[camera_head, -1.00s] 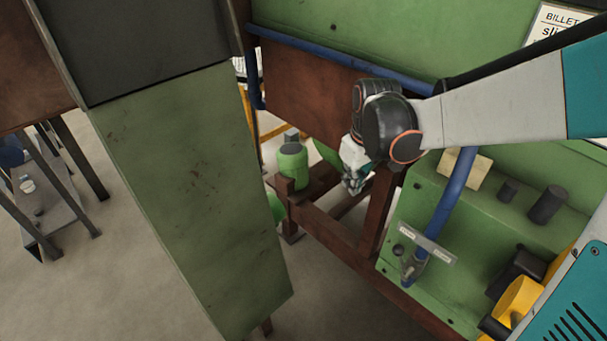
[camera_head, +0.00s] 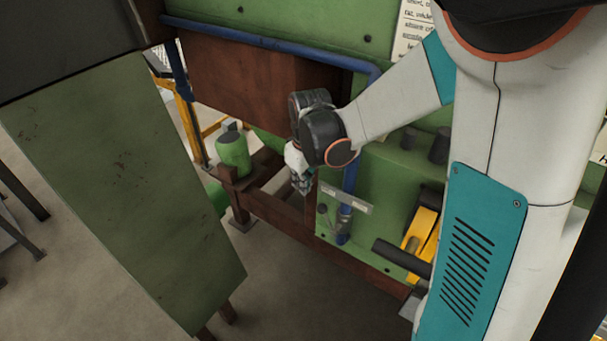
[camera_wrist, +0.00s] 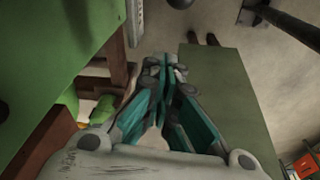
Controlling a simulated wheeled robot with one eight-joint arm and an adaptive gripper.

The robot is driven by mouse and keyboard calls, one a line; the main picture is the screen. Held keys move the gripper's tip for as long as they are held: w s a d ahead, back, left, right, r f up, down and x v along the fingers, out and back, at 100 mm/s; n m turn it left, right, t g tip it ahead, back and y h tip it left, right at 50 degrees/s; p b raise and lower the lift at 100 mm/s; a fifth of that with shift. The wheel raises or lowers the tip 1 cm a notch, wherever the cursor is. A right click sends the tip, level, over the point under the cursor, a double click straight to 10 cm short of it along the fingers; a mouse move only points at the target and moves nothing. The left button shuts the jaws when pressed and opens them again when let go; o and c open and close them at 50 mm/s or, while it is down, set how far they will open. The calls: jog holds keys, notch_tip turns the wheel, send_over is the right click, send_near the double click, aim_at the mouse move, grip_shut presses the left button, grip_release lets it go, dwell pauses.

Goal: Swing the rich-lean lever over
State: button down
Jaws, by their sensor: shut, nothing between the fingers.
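My gripper (camera_head: 302,186) hangs down from the wrist at the middle of the head view, to the left of the green panel's edge. Its fingers are together and empty; they also show shut in the wrist view (camera_wrist: 165,75). A pale plate with two small labels (camera_head: 345,198) is on the lower green panel, at a blue pipe. The labels are too small to read. A small dark fitting (camera_head: 344,215), possibly the rich-lean lever, sits at the plate. My gripper is to the left of it and appears apart from it. No lever is clearly seen in the wrist view.
A reddish-brown frame (camera_head: 285,225) runs below and left of the panel. A green cylinder (camera_head: 233,152) stands behind it. A large green slab (camera_head: 120,190) fills the left. A yellow part (camera_head: 423,232) and dark bar (camera_head: 402,257) stick out at right.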

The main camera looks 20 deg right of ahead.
aim_at(327, 220)
jog(key=shift+s+d+f, duration=0.35)
jog(key=shift+s+f, duration=0.3)
jog(key=shift+s, duration=0.15)
jog(key=shift+s+d+f, duration=0.35)
jog(key=shift+s+f, duration=0.25)
jog(key=shift+s, duration=0.15)
